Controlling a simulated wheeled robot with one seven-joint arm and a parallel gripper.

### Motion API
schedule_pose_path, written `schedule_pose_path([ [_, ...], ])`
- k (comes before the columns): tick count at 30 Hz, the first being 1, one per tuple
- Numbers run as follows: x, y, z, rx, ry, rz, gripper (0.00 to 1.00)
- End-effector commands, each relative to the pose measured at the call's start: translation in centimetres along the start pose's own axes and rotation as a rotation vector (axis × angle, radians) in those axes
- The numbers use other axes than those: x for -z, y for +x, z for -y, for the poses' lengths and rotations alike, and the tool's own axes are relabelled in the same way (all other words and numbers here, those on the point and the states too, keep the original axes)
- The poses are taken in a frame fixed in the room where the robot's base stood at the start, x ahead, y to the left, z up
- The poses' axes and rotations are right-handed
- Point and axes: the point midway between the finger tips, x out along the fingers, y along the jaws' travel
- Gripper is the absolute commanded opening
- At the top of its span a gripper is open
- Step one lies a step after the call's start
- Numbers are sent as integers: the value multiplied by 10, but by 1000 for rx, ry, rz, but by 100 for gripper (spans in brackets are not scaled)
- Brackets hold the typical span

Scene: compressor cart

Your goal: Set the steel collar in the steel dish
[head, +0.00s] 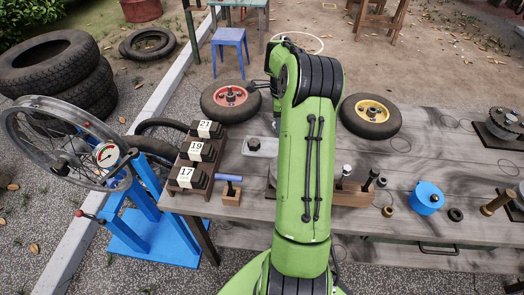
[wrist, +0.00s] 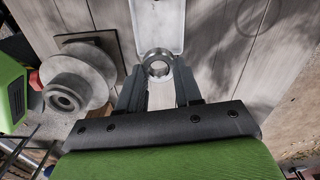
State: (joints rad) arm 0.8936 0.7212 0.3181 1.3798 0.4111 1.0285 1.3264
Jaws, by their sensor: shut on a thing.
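The steel collar (wrist: 158,64) is a short bright ring, held between the fingertips of my gripper (wrist: 159,78) in the wrist view. My gripper is shut on it. The steel dish (wrist: 140,25) is a pale rectangular tray straight beyond the collar. The collar overlaps the dish's near end in this view; I cannot tell whether they touch or how high the collar is. In the head view, a pale tray that looks like the dish (head: 268,147) lies left of my green arm, with a small grey round thing showing at it. My gripper is hidden there behind the arm.
A grey stepped pulley (wrist: 78,82) stands close left of my gripper. Numbered blocks (head: 197,152) and a wooden block with a blue-handled tool (head: 230,192) are left on the bench. A blue canister (head: 426,198) is to the right. Bare planks lie right of the dish.

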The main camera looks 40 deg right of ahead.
Motion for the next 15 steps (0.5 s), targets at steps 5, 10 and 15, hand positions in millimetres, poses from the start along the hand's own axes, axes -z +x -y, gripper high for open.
schedule_pose_path([
  [5, 1, 25, 0, -2, 2, 0, 0],
  [10, 1, 59, 0, -3, 2, 1, 0],
  [15, 1, 93, -1, -3, 3, 1, 0],
])
